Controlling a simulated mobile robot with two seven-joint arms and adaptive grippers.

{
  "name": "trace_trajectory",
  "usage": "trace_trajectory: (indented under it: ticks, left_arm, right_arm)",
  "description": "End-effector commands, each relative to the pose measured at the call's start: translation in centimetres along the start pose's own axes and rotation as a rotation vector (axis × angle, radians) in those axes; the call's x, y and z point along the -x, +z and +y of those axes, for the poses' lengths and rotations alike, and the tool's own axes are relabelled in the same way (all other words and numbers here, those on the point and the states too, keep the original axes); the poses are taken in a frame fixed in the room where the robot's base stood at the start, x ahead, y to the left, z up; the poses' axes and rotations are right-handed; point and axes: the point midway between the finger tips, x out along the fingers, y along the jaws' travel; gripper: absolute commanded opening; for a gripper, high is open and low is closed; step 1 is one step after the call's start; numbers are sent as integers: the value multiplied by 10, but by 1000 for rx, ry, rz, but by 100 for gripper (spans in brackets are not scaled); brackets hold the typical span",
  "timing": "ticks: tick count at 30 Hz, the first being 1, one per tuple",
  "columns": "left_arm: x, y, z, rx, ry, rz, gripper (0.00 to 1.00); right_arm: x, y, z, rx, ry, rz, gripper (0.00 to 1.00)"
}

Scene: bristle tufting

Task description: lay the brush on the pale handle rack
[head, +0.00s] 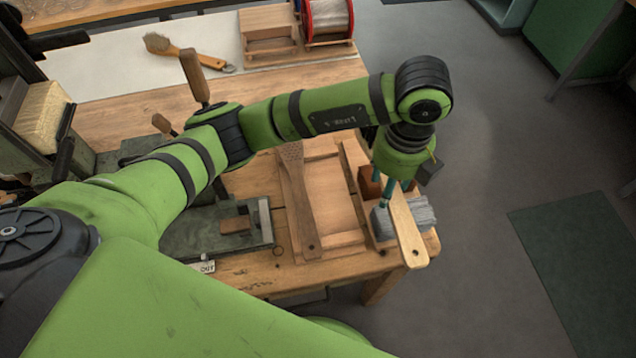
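My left gripper (396,192) reaches in from the left and points down over the table's right end. Its teal fingers stand on either side of a pale wooden brush handle and look shut on it. The brush (408,237) points toward the front, its holed end over the table's front right edge. Grey bristles (421,213) show on both sides of it; I cannot tell whether they belong to it or lie below. The pale handle rack (343,203) is a wooden frame just left of the brush. A handle with many holes (300,195) lies across its left part. My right gripper is out of view.
A dark metal fixture (205,232) with a wooden block stands left of the rack. Behind are an orange-handled brush (190,55), a wooden box (268,28) and a red-rimmed spool (327,18). The rack's middle is bare. Floor lies right of the table.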

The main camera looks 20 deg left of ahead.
Motion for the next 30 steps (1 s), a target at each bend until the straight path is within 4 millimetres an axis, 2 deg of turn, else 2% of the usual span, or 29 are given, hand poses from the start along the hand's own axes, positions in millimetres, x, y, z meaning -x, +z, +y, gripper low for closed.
trace_trajectory:
  ticks: [5,15,23,30]
  left_arm:
    - [-13,18,20,27,7,1,12]
    - [-57,69,72,24,5,0,12]
    - [-75,80,83,18,4,3,12]
    - [-106,80,83,17,2,2,12]
  right_arm:
    - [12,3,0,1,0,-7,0]
    - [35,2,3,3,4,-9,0]
    - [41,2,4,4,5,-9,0]
    - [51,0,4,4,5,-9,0]
